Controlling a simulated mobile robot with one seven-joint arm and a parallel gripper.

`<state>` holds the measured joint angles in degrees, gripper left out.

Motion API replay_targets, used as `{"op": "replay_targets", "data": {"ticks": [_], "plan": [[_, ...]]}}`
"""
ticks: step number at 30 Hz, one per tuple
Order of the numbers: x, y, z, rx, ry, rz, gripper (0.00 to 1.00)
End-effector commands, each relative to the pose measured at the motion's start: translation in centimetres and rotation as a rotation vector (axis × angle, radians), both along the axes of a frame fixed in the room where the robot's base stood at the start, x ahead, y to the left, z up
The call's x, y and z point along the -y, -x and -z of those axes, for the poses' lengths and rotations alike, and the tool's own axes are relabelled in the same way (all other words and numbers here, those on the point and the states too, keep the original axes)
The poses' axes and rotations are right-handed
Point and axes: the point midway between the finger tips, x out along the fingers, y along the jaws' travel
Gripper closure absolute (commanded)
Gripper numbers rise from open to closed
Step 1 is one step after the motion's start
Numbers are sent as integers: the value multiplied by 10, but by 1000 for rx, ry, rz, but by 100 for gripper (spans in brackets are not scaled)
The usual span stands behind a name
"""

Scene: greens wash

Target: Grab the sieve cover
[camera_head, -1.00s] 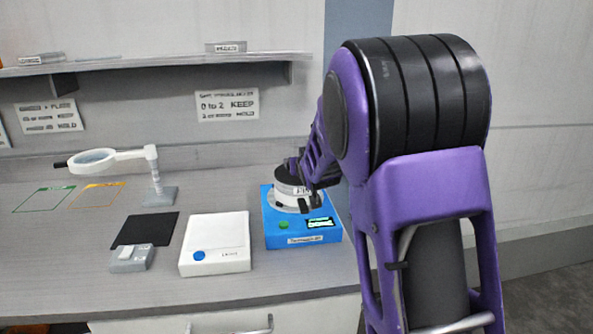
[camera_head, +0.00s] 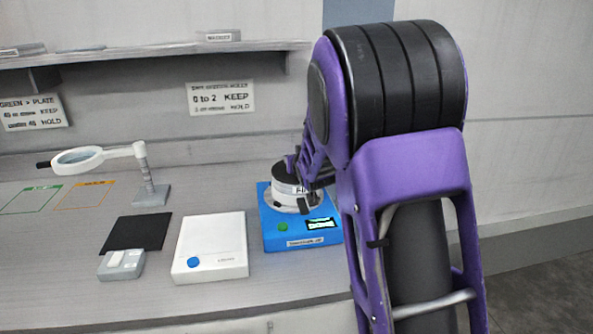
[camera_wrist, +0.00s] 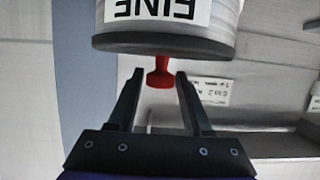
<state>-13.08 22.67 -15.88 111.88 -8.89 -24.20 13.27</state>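The sieve stack (camera_head: 291,195) stands on the blue shaker (camera_head: 287,234), partly hidden behind my arm in the head view. In the wrist view, which is upside down, the stack's grey body (camera_wrist: 223,14) carries a white label reading FINE. The dark sieve cover (camera_wrist: 162,46) closes its top, with a red knob (camera_wrist: 160,74) standing out from it. My gripper (camera_wrist: 158,79) is open, with one finger on each side of the knob near its end. Gaps show between the fingers and the knob.
Left of the shaker are a white scale (camera_head: 211,246), a black mat (camera_head: 136,232), a small grey device (camera_head: 121,265) and a magnifier on a stand (camera_head: 79,160). Green and orange outlined areas lie at far left. A shelf (camera_head: 130,62) runs above.

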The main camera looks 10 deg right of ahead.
Motion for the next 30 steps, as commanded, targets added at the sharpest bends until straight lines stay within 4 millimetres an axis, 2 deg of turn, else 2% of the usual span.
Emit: {"op": "replay_targets", "data": {"ticks": [1, 6, 8, 17, 20, 23, 30], "plan": [[0, 0, 0, 0, 0, 0, 61], [0, 0, 0, 0, 0, 0, 91], [0, 0, 0, 0, 0, 0, 100], [0, 0, -1, 1, 0, 0, 100], [0, 0, -8, 4, -1, 0, 100], [1, 0, -23, 5, -1, 0, 100], [1, -1, -73, 6, -1, 1, 100]]}}
